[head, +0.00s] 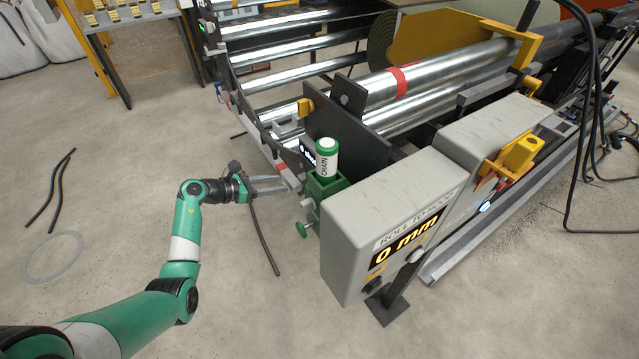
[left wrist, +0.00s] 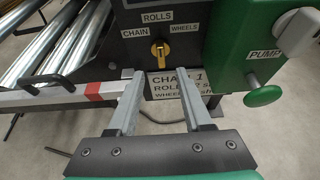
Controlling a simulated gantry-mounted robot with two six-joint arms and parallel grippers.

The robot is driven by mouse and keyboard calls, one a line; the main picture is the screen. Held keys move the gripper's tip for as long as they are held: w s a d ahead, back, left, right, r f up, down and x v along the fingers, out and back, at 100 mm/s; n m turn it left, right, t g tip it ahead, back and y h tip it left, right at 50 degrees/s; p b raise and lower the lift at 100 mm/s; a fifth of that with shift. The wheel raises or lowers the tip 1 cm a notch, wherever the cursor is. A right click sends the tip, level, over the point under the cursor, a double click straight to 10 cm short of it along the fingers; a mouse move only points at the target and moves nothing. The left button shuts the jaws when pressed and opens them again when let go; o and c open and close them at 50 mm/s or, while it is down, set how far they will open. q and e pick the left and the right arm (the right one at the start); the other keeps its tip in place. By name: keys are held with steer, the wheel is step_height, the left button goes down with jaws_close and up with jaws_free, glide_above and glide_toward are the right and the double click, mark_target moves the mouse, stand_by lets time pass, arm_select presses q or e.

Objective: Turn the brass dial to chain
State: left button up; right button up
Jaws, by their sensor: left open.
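The brass dial (left wrist: 159,53) sits on a dark panel in the left wrist view. Its yellow handle stands roughly upright, under the ROLLS label (left wrist: 157,17). In the head view my left gripper (head: 272,185) reaches in from the left toward the machine's end. The dial is hidden in that view. My right gripper is not in view.
A green-and-white CHAIN bottle (head: 327,157) stands in a green holder on the machine. A green knob (left wrist: 262,96) sticks out under the PUMP label. A grey display box (head: 390,225) reads 0 mm. Open floor lies to the left.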

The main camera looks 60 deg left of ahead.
arm_select(q)
steer(key=b+x, duration=0.6)
steer(key=x, duration=0.5)
steer(key=shift+w+b, duration=0.3)
steer(key=shift+b, duration=0.05)
steer(key=shift+c, duration=0.2)
jaws_close()
